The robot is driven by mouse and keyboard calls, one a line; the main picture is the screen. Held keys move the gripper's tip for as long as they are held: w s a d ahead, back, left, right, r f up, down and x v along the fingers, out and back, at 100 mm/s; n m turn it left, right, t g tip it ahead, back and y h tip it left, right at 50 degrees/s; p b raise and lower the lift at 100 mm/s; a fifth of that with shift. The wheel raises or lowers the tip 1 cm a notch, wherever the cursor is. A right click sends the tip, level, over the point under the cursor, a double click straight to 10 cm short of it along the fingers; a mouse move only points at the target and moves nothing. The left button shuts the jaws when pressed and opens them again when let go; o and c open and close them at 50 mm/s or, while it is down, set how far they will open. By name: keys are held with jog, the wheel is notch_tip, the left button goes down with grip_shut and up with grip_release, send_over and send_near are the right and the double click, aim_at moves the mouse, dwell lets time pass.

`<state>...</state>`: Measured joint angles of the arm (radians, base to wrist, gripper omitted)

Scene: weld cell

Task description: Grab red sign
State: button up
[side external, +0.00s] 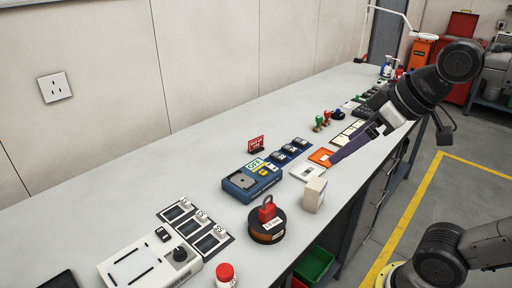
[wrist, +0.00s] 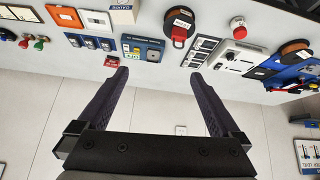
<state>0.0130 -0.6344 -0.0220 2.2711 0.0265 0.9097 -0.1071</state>
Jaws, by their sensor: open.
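The red sign (side external: 256,143) stands upright on a small dark base on the bench, towards the wall and behind a blue box. It also shows in the wrist view (wrist: 112,61), beside the tip of the left finger. My gripper (side external: 337,157) is over the bench, to the right of the sign and apart from it in the side view. In the wrist view my gripper (wrist: 158,75) has its two long dark fingers spread wide, with nothing between them.
A blue box (side external: 251,181), a black spool with a red padlock (side external: 267,222) and a beige block (side external: 314,195) stand near the sign. Stamps (side external: 322,121) are farther back. The bench (side external: 170,160) is clear along the wall to the left of the sign.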

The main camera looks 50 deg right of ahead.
jog(key=w+r, duration=0.4)
jog(key=w, duration=0.2)
jog(key=m+g, duration=0.2)
jog(key=g, duration=0.1)
send_over(257, 142)
jog(key=s, duration=0.2)
jog(key=shift+h, duration=0.3)
notch_tip(257, 142, down, 24)
jog(key=shift+s+a, duration=0.1)
jog(key=shift+a, duration=0.05)
jog(key=shift+t, duration=0.3)
jog(key=shift+s+x, duration=0.1)
jog(key=shift+x, duration=1.5)
jog(key=shift+s+x, duration=0.15)
jog(key=shift+x, duration=1.4)
jog(key=shift+f, duration=0.1)
jog(key=shift+c, duration=0.3)
